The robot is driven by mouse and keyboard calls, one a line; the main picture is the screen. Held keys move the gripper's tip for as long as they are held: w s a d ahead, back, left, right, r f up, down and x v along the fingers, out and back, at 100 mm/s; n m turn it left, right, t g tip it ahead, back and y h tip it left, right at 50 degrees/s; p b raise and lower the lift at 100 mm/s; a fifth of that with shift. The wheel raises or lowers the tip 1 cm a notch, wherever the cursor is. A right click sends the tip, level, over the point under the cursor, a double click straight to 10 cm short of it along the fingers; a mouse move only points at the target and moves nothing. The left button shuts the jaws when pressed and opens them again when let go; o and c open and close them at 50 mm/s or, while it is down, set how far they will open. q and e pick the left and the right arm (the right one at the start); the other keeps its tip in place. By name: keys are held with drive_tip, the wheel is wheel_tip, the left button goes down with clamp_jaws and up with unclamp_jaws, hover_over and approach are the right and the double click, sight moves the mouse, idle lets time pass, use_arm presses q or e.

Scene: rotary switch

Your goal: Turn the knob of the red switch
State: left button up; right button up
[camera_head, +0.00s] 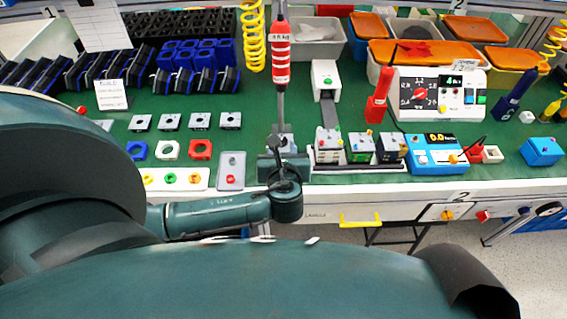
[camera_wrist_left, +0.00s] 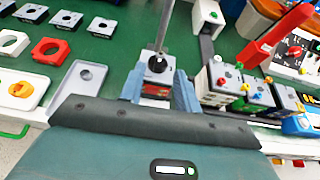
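The switch (camera_wrist_left: 156,90) shows a red body with a black round knob (camera_wrist_left: 157,63) on top in the left wrist view, standing upright at the front of the bench. My left gripper (camera_wrist_left: 158,92) is open, with one finger on each side of the switch. I cannot tell whether the fingers touch it. In the head view my left gripper (camera_head: 284,163) is at the bench's front edge and my own wrist and fingers hide most of the switch. My right gripper is in neither view.
A red electric screwdriver (camera_head: 281,55) hangs straight behind the switch. Small boxes with coloured buttons (camera_head: 361,148) stand close to its right. A grey tray (camera_head: 231,172) lies to its left. A white meter panel (camera_head: 438,94) and a blue power unit (camera_head: 436,155) stand farther right.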

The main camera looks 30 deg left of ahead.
use_arm(q)
drive_tip(key=v, duration=0.8)
drive_tip(key=shift+s+d+r, duration=0.2)
drive_tip(key=shift+s+r, duration=0.05)
drive_tip(key=shift+s, duration=0.05)
idle(1.8)
